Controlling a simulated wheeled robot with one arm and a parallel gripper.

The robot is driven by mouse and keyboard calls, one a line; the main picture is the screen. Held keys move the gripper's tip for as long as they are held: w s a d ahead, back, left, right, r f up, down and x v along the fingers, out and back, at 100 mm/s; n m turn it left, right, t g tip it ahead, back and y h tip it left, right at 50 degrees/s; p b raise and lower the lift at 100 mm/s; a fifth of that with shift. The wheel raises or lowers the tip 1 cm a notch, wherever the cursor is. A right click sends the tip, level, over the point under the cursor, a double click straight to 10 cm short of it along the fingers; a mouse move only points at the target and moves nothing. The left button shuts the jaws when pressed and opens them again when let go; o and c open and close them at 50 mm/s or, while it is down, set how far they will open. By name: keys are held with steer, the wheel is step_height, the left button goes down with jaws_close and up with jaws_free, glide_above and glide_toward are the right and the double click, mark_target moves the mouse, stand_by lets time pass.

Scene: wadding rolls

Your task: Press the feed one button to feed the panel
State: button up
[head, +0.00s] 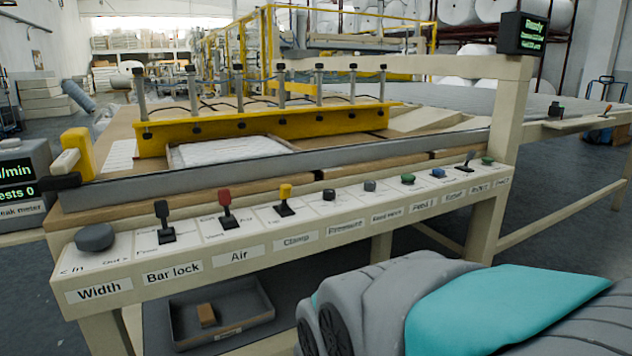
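A light cream control rail (205,285) runs along the front of the machine. A small green button (408,179) stands towards its right half, above a label that appears to read "Feed 1" (424,204). Another green button (488,160) stands at the rail's far right, its label too small to read. A white quilted panel (225,151) lies flat on the machine bed behind the rail, partly under a yellow bar (265,127). My gripper is not in view. A grey and teal part of my own arm fills the lower right, in front of the rail.
Near the green button are a blue button (438,173), a grey knob (370,186) and a black lever (467,161). Red (228,210) and yellow (285,200) levers stand further left. A dark display (523,33) reads "Ready". A grey tray (190,333) sits below the rail.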

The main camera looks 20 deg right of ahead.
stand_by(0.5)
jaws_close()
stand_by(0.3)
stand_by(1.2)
